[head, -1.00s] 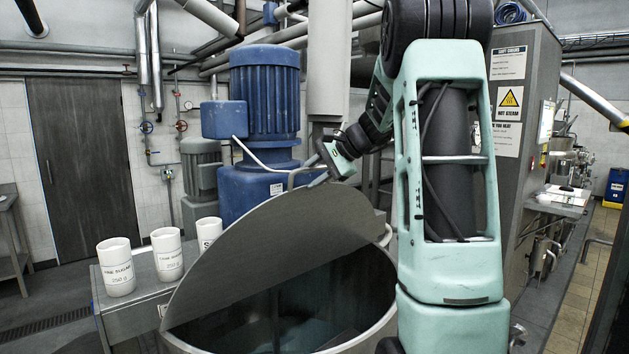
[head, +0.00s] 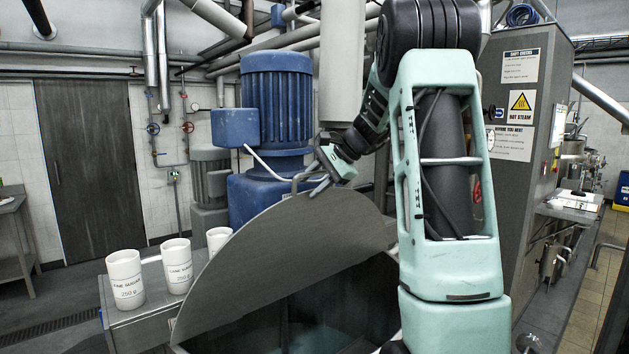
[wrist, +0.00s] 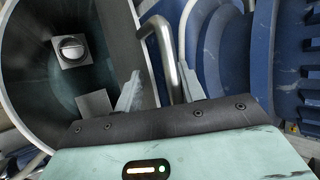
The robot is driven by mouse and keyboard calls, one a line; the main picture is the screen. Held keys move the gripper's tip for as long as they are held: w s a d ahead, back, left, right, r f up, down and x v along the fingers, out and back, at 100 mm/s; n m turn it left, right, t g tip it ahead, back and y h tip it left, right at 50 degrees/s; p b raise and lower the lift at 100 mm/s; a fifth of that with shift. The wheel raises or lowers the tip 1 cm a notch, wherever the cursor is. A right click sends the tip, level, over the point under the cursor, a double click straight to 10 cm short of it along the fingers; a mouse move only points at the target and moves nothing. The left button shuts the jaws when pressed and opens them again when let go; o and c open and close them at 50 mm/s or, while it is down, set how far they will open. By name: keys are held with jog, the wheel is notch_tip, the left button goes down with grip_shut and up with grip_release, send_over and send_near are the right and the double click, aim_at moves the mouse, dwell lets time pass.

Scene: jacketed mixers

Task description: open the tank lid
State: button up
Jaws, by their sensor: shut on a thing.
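The tank lid (head: 285,250) is a grey half-round plate, raised and steeply tilted over the tank. The dark inside of the tank (head: 345,305) shows below it, and also at the left of the wrist view (wrist: 30,70). My gripper (head: 318,180) is at the lid's upper edge, shut on the bent steel lid handle (head: 300,178). In the wrist view the handle (wrist: 172,62) passes between the two fingers (wrist: 163,92). My arm hides the right part of the tank and its rim.
A blue motor (head: 277,100) stands close behind the lid and gripper. Three white cups (head: 126,280) stand on a grey bench left of the lid. A grey cabinet (head: 520,180) with a steam warning is right of my arm. Floor is free at the far left.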

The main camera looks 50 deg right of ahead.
jog(key=b+v, duration=0.5)
jog(key=v, duration=1.2)
jog(key=shift+s, duration=0.15)
jog(key=shift+r, duration=0.1)
